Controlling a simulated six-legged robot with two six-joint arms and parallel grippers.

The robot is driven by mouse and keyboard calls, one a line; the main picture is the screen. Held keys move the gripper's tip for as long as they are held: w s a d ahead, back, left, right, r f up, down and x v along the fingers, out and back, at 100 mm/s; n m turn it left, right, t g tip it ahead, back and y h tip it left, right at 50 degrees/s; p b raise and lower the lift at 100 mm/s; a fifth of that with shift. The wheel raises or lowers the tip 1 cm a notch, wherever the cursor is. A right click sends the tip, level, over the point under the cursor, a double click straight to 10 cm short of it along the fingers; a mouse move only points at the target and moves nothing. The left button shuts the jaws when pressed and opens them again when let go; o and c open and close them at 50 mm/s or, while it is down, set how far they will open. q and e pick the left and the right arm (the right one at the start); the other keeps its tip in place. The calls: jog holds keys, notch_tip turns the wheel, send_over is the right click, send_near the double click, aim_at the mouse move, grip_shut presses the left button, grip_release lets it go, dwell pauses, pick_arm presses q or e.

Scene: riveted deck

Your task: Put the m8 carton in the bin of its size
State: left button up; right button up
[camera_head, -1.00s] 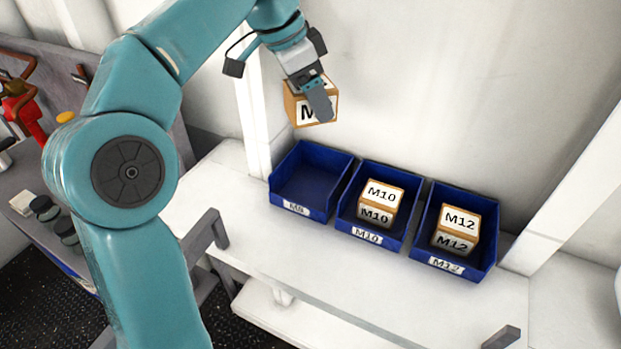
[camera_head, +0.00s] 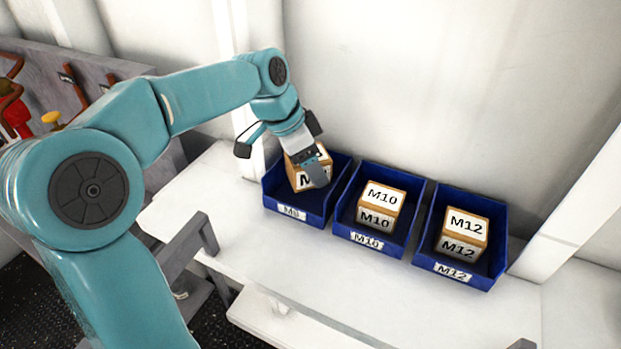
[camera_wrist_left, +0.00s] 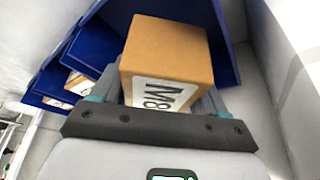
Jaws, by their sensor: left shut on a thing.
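The M8 carton (camera_head: 298,179) is a small brown box with a white label. My left gripper (camera_head: 314,174) is shut on it, at the blue bin marked M8 (camera_head: 318,210), the leftmost of three. The carton appears within or just above that bin's opening; whether it touches the floor of the bin I cannot tell. In the left wrist view the carton (camera_wrist_left: 170,50) sits between the fingers with its M8 label showing, and blue bin walls (camera_wrist_left: 222,45) surround it. My right gripper is not in view.
The M10 bin (camera_head: 342,229) holds an M10 carton (camera_head: 382,197). The M12 bin (camera_head: 425,262) holds an M12 carton (camera_head: 466,226). The bins stand side by side on a white bench (camera_head: 290,265) against a pale wall. The bench in front of them is clear.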

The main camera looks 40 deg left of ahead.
pick_arm(q)
notch_tip(320, 180, down, 4)
jog(key=shift+w, duration=0.1)
jog(key=shift+f, duration=0.1)
jog(key=o, duration=1)
jog(key=shift+f, duration=0.1)
jog(key=shift+r, duration=0.4)
jog(key=v, duration=0.7)
